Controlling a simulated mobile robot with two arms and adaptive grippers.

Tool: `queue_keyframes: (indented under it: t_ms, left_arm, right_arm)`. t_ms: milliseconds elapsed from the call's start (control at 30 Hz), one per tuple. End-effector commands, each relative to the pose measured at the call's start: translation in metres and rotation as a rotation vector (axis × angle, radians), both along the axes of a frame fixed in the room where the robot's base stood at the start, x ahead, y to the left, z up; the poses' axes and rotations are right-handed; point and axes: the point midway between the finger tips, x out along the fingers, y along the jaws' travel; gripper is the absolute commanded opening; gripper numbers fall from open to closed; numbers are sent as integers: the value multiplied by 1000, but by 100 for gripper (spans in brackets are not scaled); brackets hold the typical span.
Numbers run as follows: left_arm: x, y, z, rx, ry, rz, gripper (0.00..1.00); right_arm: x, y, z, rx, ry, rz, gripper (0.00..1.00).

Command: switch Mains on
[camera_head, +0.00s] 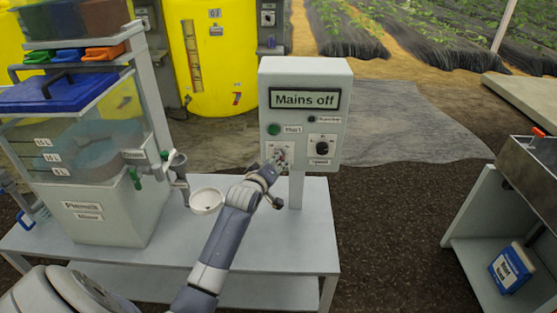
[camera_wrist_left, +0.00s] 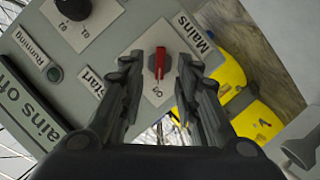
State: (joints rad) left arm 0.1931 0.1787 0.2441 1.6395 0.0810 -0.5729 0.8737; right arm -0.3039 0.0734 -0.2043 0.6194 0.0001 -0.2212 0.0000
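The grey control box (camera_head: 305,115) stands on a post at the bench, and its display (camera_head: 304,99) reads "Mains off". The Mains switch is at the box's lower left, partly hidden by my gripper in the head view. In the left wrist view its red handle (camera_wrist_left: 160,63) sits on a pale plate beside a "Mains" label (camera_wrist_left: 191,32). My left gripper (camera_head: 274,165) is at the front of the switch. In the left wrist view its two fingers (camera_wrist_left: 158,85) are apart, one on each side of the red handle, with gaps visible. My right gripper is not in view.
A green Start button (camera_head: 274,129), a black Speed knob (camera_head: 322,149) and a dark Running lamp (camera_head: 312,119) are close by on the box. A white cup (camera_head: 207,201) and a clear tank (camera_head: 100,150) stand left on the bench (camera_head: 270,240). Yellow tanks (camera_head: 215,65) stand behind.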

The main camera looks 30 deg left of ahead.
Motion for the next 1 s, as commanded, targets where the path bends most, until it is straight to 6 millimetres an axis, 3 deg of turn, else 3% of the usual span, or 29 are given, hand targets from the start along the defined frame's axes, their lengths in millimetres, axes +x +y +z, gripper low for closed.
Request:
queue_keyframes:
  t_ms: [300,700,833,1000]
  left_arm:
    - [29,8,-8,0,-1,1,30]
    - [33,9,-10,1,0,0,30]
    - [33,9,-10,1,0,0,3]
    - [33,9,-10,1,1,0,0]
  right_arm:
    - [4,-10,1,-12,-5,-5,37]
    - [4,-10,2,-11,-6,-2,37]
    - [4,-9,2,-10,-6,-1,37]
    - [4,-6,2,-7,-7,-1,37]
